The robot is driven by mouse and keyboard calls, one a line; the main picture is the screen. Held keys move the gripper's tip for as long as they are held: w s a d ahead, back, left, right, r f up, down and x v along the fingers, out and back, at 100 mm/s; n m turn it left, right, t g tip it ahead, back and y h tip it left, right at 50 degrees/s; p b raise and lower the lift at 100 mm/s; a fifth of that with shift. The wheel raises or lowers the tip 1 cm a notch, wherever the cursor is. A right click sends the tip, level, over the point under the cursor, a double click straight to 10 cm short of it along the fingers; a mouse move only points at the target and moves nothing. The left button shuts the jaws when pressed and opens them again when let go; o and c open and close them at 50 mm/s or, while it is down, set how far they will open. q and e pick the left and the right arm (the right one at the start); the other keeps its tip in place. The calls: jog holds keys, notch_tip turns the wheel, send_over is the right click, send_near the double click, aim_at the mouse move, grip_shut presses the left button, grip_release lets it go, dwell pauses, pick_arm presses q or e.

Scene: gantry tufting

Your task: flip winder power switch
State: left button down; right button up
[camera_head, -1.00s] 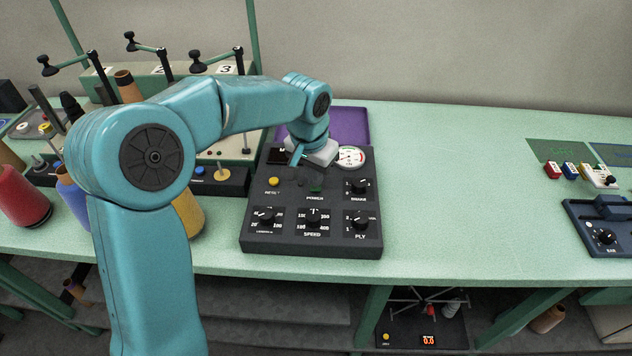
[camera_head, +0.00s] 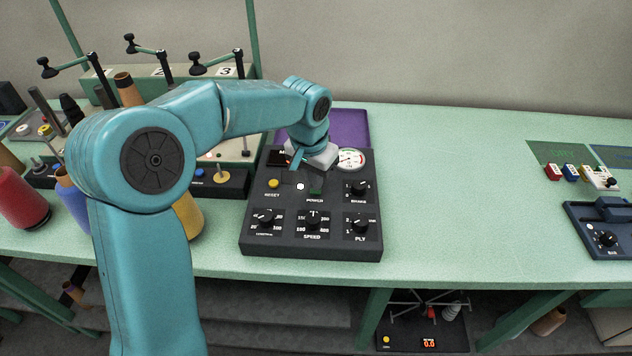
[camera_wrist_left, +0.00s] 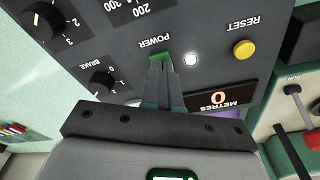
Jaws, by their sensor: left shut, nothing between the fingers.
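The winder control panel (camera_head: 312,247) is a dark box on the green bench. Its green power switch (camera_head: 316,192) sits above the POWER label, and it also shows in the left wrist view (camera_wrist_left: 157,57). A round lamp (camera_head: 300,187) beside the switch glows white, also in the wrist view (camera_wrist_left: 190,60). The METRES display (camera_wrist_left: 219,98) shows an orange 0. My left gripper (camera_wrist_left: 160,64) is shut and empty, its fingertips at the switch and partly covering it; I cannot tell whether they touch. My right gripper is out of view.
On the panel are a yellow RESET button (camera_head: 274,183), a BRAKE knob (camera_head: 359,188), a SPEED knob (camera_head: 313,219), a PLY knob (camera_head: 360,226) and a dial gauge (camera_head: 351,159). Yarn cones stand at left. The bench right of the panel is clear up to a blue device (camera_head: 600,232).

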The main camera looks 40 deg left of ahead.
pick_arm(q)
notch_tip(320, 180, up, 6)
jog(key=p, duration=0.4)
jog(key=shift+r+p, duration=0.2)
jog(key=shift+p, duration=0.15)
